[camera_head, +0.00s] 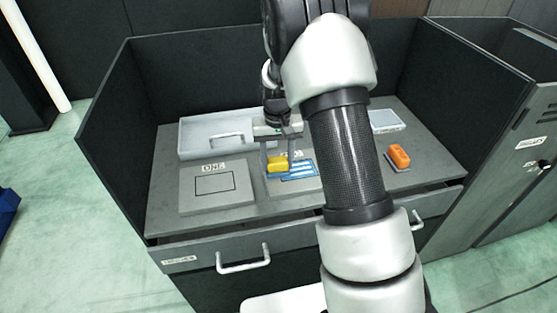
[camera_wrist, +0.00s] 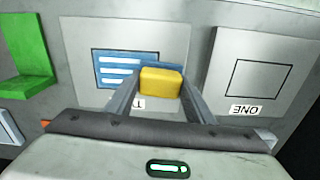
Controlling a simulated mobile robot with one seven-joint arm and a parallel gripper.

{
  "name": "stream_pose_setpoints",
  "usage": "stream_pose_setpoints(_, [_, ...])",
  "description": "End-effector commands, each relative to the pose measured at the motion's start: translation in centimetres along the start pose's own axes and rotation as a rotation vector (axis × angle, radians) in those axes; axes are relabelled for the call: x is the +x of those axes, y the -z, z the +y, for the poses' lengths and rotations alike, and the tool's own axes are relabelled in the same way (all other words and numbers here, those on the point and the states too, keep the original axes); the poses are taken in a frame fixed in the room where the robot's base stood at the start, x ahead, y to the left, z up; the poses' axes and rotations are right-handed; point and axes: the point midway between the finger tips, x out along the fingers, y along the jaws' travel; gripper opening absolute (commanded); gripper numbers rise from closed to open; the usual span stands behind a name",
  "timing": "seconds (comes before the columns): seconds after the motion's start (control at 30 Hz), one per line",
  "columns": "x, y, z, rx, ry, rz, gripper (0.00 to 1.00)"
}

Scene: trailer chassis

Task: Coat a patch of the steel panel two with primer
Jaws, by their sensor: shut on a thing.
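My gripper (camera_head: 277,168) is shut on a yellow block (camera_head: 278,163). In the wrist view the yellow block (camera_wrist: 162,82) sits between the two fingertips (camera_wrist: 155,92). It is over the right part of a blue area with white stripes (camera_wrist: 114,68). This blue area lies on a light grey panel (camera_wrist: 75,40), and its label is mostly hidden by my gripper, with only a "T" showing. In the head view the blue striped area (camera_head: 300,170) is just right of the block. I cannot tell whether the block touches the panel.
Panel ONE (camera_head: 215,200), with an empty black outline, lies to the left in the head view. A grey tray with a handle (camera_head: 195,138) stands behind it. An orange block (camera_head: 399,156) and a pale flat case (camera_head: 386,121) are at right. Dark walls (camera_head: 118,100) enclose the bench.

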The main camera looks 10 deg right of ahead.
Motion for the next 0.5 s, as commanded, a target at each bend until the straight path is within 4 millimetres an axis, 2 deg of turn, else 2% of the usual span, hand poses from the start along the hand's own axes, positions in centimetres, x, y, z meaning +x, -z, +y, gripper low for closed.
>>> stream_pose_setpoints(0.03, [-2.1, 0.2, 0.1, 0.002, 0.000, 0.009, 0.27])
stream_pose_setpoints(0.5, [-6.0, 0.1, 0.4, 0.002, 0.000, 0.005, 0.27])
